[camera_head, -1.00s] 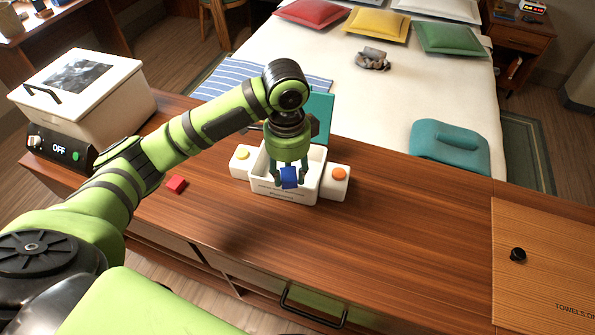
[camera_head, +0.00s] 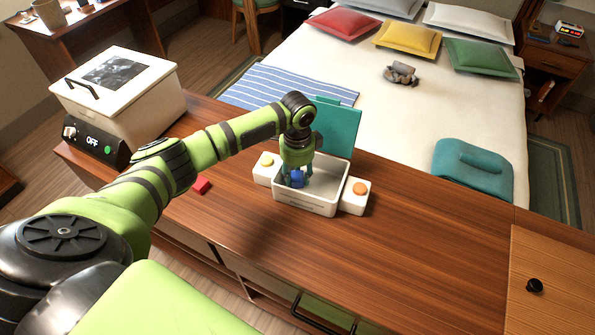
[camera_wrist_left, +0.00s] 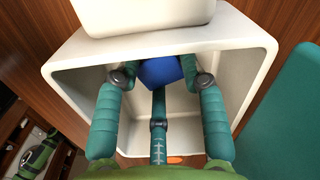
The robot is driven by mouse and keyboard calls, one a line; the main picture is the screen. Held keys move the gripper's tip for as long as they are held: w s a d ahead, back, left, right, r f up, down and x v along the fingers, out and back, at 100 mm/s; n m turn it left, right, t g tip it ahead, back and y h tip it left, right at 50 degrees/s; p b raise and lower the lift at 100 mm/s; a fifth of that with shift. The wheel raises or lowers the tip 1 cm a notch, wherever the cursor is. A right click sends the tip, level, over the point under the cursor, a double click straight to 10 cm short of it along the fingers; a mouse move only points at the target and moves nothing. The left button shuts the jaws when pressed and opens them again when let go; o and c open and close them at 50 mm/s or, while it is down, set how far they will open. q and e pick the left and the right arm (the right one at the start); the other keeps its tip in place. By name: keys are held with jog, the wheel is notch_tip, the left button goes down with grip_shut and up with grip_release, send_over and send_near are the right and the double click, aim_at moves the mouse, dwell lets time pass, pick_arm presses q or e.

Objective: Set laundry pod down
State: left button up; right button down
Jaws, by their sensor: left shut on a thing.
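The laundry pod, a small blue block (camera_head: 297,179), is held between the teal fingers of my left gripper (camera_head: 295,177). The gripper is shut on it and points down into the left part of an open white bin (camera_head: 306,206). In the left wrist view the blue pod (camera_wrist_left: 160,72) sits between the fingertips, inside the bin's rim (camera_wrist_left: 62,62). Whether the pod touches the bin floor cannot be told. My right gripper is not in view.
White blocks with a yellow button (camera_head: 266,161) and an orange button (camera_head: 360,188) flank the bin. A teal panel (camera_head: 338,128) stands behind it. A red block (camera_head: 201,185) and a white appliance (camera_head: 120,95) are to the left. The counter to the right is mostly clear.

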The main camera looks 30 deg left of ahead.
aim_at(297, 176)
pick_arm(q)
jog(key=shift+f, duration=0.15)
jog(key=o, duration=0.9)
notch_tip(297, 176, up, 12)
jog(key=b, duration=0.1)
jog(key=shift+r, duration=0.2)
